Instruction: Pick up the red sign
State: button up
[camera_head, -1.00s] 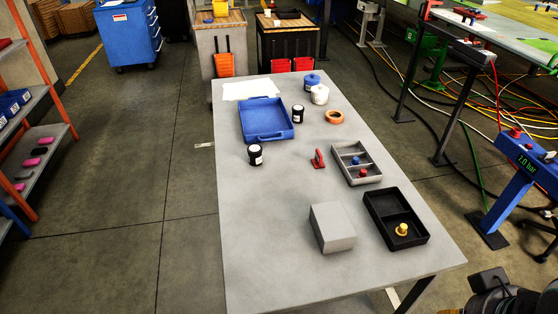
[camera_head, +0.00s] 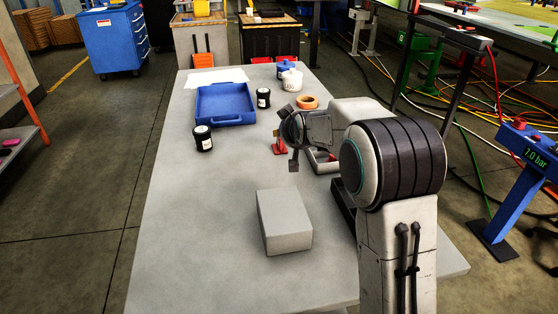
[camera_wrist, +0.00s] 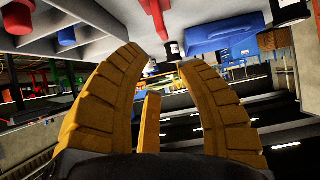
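The red sign (camera_head: 278,146) stands on the grey table, partly hidden behind my gripper and arm in the head view. In the wrist view the red sign (camera_wrist: 155,18) shows upside down at the top, just beyond the fingertips.
A grey box (camera_head: 284,222) is in front. A compartment tray (camera_wrist: 100,42) is near my gripper. My arm hides much of the right side.

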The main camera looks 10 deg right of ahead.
aim_at(280, 142)
jog(key=shift+t, duration=0.4)
jog(key=w+f+b, duration=0.1)
jog(key=w+f, duration=0.2)
jog(key=shift+w+f, duration=0.3)
jog(key=shift+f, duration=0.05)
jog(key=shift+b+x, duration=0.5)
jog(key=shift+x, duration=0.55)
jog(key=shift+f+b+x, duration=0.2)
jog(key=shift+b+x, duration=0.8)
jog(key=shift+x, duration=0.7)
jog(key=shift+b+x, duration=0.3)
jog(key=shift+x, duration=0.6)
jog(key=shift+o, duration=0.2)
jog(key=shift+a+r, duration=0.1)
grip_shut()
